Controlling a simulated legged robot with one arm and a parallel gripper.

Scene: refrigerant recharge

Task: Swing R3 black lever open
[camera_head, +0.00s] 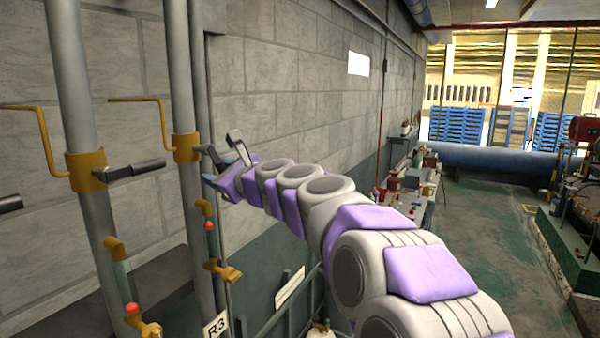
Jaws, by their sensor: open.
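The R3 label (215,327) is on a white tag low on the right grey pipe (183,75). That pipe carries a yellow valve body (185,147) with a yellow bent handle (155,103) to its left. A short dark piece at the valve's right side, likely the black lever (203,149), is mostly hidden by or merged with my gripper. My gripper (221,158) is open, just right of the yellow valve, with its fingers pointing left toward it. I cannot tell whether a finger touches the lever.
The left grey pipe (72,80) has a similar yellow valve with a black lever (135,170) sticking out right. Sight-glass tubes with red balls (132,309) hang below. A brick wall stands close behind; the green floor (490,220) at right is open.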

